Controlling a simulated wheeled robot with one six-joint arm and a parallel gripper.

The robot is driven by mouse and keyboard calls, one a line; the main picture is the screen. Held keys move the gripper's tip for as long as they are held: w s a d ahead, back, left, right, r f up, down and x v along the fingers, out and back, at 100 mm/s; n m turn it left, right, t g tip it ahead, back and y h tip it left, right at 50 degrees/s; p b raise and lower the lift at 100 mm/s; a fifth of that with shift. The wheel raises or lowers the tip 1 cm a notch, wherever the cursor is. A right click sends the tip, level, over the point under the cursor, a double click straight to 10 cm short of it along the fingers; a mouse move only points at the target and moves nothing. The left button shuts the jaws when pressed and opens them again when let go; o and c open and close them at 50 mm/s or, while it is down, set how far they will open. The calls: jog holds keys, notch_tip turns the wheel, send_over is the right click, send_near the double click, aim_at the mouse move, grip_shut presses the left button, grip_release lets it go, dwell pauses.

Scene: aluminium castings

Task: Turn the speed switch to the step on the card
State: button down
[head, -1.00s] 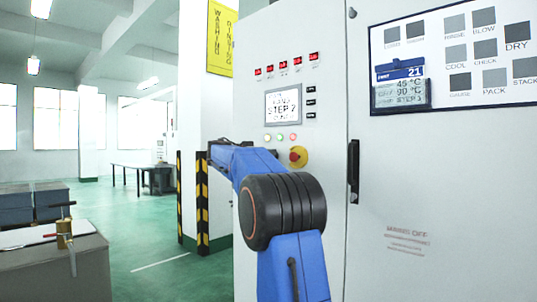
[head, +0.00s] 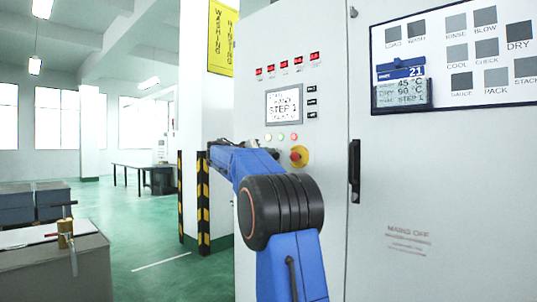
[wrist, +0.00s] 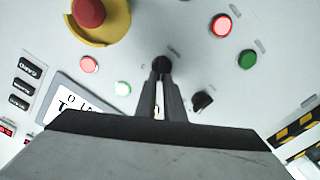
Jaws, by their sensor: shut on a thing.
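The card (head: 401,85) on the right cabinet door reads 45 °C, 90 °C and STEP 1 under the number 21. The panel display (head: 283,106) reads HAND and STEP 1; a corner of it also shows in the wrist view (wrist: 75,103). In the wrist view my gripper (wrist: 161,80) is shut on a small black switch knob (wrist: 161,63), the speed switch. The fingers cover much of the knob, so its pointer cannot be read. In the head view my arm hides the knob and gripper.
A red emergency button (wrist: 89,12) on a yellow base is close to the gripper. A second black knob (wrist: 203,101) sits right beside the fingers. Red, green and white lamps surround them. A striped post (head: 203,200) stands left of the cabinet.

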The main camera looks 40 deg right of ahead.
jog(key=shift+w+f+n, duration=0.1)
jog(key=shift+w+n, duration=0.1)
jog(key=shift+n, duration=1)
jog(key=c, duration=1.9)
grip_release()
jog(key=shift+o, duration=0.2)
jog(key=s+a, duration=0.1)
jog(key=a, duration=1.6)
jog(key=shift+s+a, duration=0.2)
jog(key=shift+a, duration=0.05)
jog(key=shift+f, duration=0.1)
